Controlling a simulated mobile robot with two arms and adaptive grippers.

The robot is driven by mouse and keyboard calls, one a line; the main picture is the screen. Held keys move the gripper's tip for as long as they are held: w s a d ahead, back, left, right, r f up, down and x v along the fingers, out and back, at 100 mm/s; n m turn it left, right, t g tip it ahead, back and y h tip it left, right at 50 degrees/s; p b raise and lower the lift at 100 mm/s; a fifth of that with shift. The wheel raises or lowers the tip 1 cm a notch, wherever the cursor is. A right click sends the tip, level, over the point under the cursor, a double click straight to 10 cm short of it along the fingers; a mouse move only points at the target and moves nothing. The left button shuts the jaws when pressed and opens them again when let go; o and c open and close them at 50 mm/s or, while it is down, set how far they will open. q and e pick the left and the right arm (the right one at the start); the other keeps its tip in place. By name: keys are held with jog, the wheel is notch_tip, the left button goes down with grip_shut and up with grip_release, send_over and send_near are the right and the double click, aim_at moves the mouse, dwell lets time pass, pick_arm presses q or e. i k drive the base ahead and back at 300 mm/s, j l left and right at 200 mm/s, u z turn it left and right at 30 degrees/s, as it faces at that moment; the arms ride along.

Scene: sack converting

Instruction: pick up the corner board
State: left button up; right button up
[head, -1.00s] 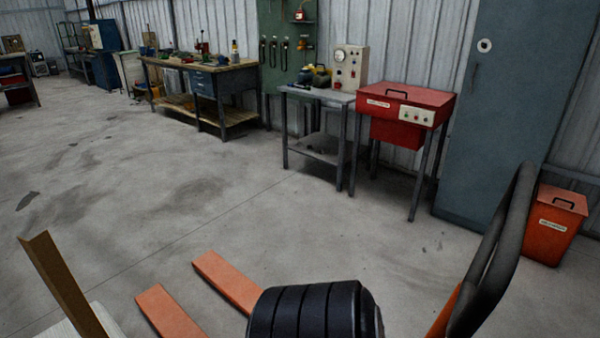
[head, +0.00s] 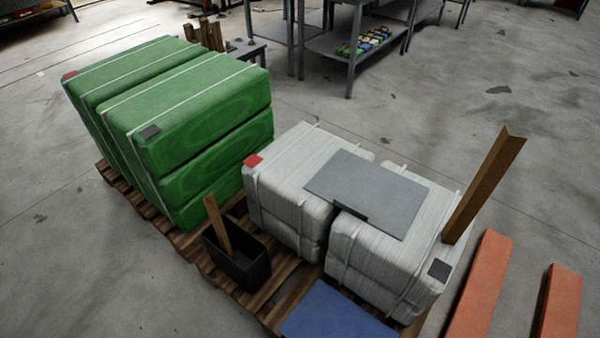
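A brown L-shaped corner board (head: 485,185) stands tilted at the right end of the white bales (head: 385,255) in the head view. Its foot is hidden by the bale or meets its top edge; I cannot tell which. Another brown board (head: 218,228) leans in a black open bin (head: 245,268) on the pallet, its lower end hidden inside. More short brown pieces (head: 205,35) stand behind the green bales (head: 190,120). Neither of my grippers is in view.
The bales sit on wooden pallets (head: 175,236). A grey sheet (head: 365,192) lies across the white bales, and a blue panel (head: 335,318) is at the front. Two orange forks (head: 480,285) lie at the right. A grey shelf table (head: 355,45) stands behind; open floor lies between.

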aim_at(209, 201)
jog(key=u, duration=0.8)
